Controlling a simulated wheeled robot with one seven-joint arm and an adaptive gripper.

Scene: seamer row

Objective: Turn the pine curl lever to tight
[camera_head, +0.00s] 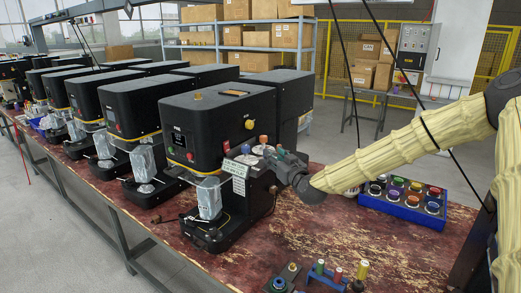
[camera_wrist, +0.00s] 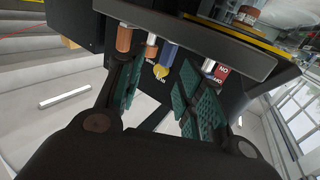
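The nearest black seamer (camera_head: 205,130) has a cluster of coloured levers at its right side, by my gripper (camera_head: 272,157). A blue-tipped lever (camera_head: 245,149) and an orange-tipped lever (camera_head: 262,140) show there. In the wrist view, a blue lever (camera_wrist: 167,58), a brown-orange lever (camera_wrist: 124,38) and a smaller orange lever (camera_wrist: 151,48) hang near a yellow knob (camera_wrist: 160,71). I cannot pick out a pine lever; label text is too small to read. My gripper (camera_wrist: 158,95) is open, its green-padded fingers apart with nothing visibly held between them.
More black seamers (camera_head: 118,105) stand in a row to the left. A blue tray (camera_head: 400,208) of coloured round pieces sits right of my gripper. Small coloured pegs (camera_head: 320,270) stand at the front edge. The red worn bench (camera_head: 400,250) has free room between.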

